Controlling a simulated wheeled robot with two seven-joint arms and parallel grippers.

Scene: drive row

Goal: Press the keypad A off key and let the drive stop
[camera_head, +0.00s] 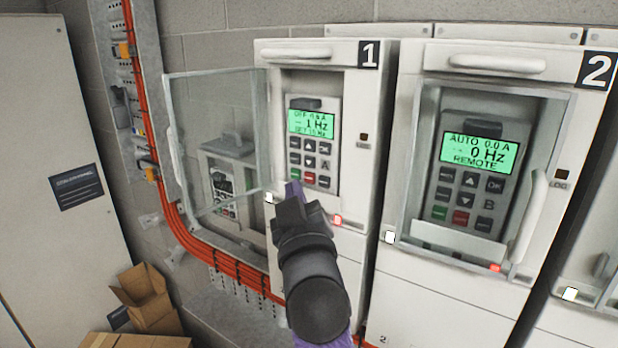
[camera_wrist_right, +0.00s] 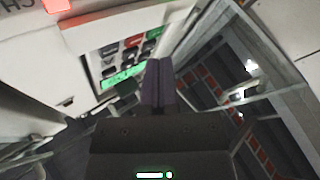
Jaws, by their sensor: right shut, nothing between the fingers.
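Keypad A (camera_head: 313,145) sits in drive cabinet 1 (camera_head: 356,150). Its lit green display (camera_head: 312,123) shows OFF at the top and about 1 Hz; the small lines are hard to read. A red key (camera_head: 309,178) is in its bottom row, also seen in the right wrist view (camera_wrist_right: 134,41). The clear door (camera_head: 215,135) of cabinet 1 stands open to the left. My right gripper (camera_head: 293,188) is shut and empty, its purple fingertips at the keypad's lower edge. In the right wrist view its fingers (camera_wrist_right: 157,72) are beside the keypad; I cannot tell whether they touch. My left gripper is not in view.
Drive cabinet 2 (camera_head: 440,290) is on the right, its keypad B (camera_head: 470,175) showing AUTO, 0.0 A, 0 Hz, REMOTE behind a closed clear door. Orange cables (camera_head: 185,225) run down the wall at left. Cardboard boxes (camera_head: 147,295) lie on the floor at lower left.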

